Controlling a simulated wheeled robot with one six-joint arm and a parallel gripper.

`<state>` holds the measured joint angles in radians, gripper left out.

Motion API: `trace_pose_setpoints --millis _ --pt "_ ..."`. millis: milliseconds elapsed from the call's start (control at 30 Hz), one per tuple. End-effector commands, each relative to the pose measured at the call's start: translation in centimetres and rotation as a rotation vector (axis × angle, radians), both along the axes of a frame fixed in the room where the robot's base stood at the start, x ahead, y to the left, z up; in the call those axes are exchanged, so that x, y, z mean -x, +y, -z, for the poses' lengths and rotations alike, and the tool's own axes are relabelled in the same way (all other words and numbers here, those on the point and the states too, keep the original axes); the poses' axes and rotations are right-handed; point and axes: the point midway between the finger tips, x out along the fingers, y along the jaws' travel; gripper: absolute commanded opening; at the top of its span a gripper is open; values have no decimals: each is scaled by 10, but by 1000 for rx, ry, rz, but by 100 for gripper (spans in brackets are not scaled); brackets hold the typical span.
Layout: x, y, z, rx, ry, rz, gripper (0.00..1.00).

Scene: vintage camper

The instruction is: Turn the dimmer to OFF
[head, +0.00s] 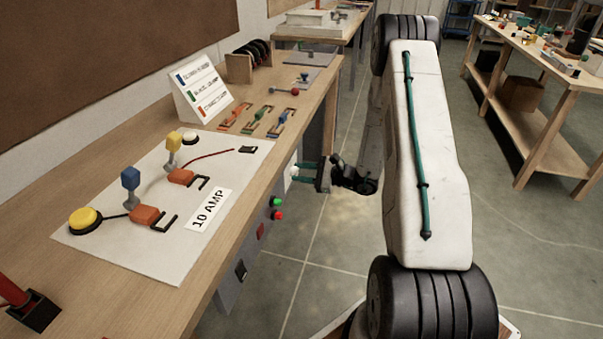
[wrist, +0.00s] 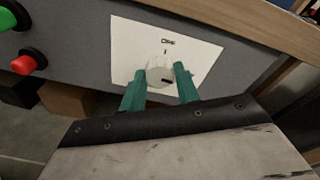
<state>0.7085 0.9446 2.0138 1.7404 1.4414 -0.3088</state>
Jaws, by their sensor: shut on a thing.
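The dimmer is a round white knob (wrist: 159,77) on a white plate (wrist: 125,45) on the grey panel under the workbench's edge. A small printed label and a short tick mark sit above the knob; the label is too small to read. A short dark mark shows low on the knob, to its right. My gripper (wrist: 161,70) has teal fingers, one on each side of the knob, and is shut on it. In the head view the gripper (head: 303,172) reaches the knob (head: 292,172) from the right; my arm hides little of it.
A green button (head: 277,202) and a red button (head: 278,216) sit beside the plate on the same panel. The workbench (head: 262,120) above carries a white board (head: 110,245) with clips and a 10 AMP card (head: 209,210). Open floor lies right of the bench.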

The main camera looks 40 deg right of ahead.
Motion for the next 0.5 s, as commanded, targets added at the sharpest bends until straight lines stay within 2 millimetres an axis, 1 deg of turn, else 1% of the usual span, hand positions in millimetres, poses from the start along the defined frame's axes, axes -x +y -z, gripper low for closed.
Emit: trace_pose_setpoints --millis 500 --pt "2 1 1 385 -299 0 9"
